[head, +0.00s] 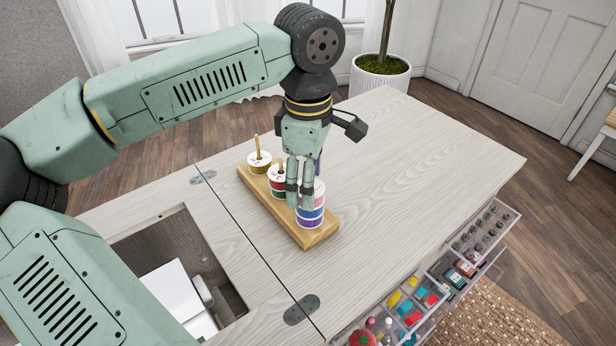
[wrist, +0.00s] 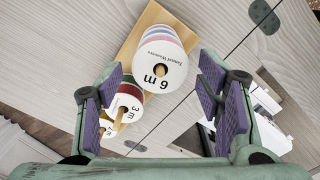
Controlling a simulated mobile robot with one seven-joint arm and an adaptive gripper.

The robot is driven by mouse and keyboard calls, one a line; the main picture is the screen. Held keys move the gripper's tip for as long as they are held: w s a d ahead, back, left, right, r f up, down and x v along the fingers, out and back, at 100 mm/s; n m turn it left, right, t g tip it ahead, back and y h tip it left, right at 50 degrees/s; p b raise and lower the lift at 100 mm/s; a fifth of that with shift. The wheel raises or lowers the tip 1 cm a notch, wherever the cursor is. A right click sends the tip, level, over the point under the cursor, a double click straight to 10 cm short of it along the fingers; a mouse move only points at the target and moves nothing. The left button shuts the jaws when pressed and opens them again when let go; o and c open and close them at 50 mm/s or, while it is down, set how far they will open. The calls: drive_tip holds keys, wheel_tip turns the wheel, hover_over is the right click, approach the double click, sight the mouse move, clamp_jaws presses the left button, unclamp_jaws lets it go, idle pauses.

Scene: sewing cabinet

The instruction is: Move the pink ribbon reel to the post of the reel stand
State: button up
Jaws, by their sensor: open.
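The reel stand (head: 320,236) is a wooden base with upright posts on the cabinet top. The pink ribbon reel (head: 319,190) tops the stack at the stand's front end, above blue and purple bands. In the wrist view the stack's white top face (wrist: 150,61) reads "6 m", and a tan post tip shows in its hole. My gripper (head: 299,202) is open at this stack, partly hiding it in the head view. In the wrist view the purple-padded fingers stand apart to either side, with the stack between and slightly beyond them. I cannot tell whether they touch it.
A red-and-green reel (head: 278,188) is on the middle post and an olive reel (head: 259,164) on the back post. An open cutout (head: 165,228) lies left of the stand. Open drawers (head: 427,306) with sewing supplies jut out at the right front. The cabinet top right of the stand is clear.

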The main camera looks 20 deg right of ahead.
drive_tip(key=shift+o, duration=0.3)
wheel_tip(320, 180, up, 12)
idle(0.5)
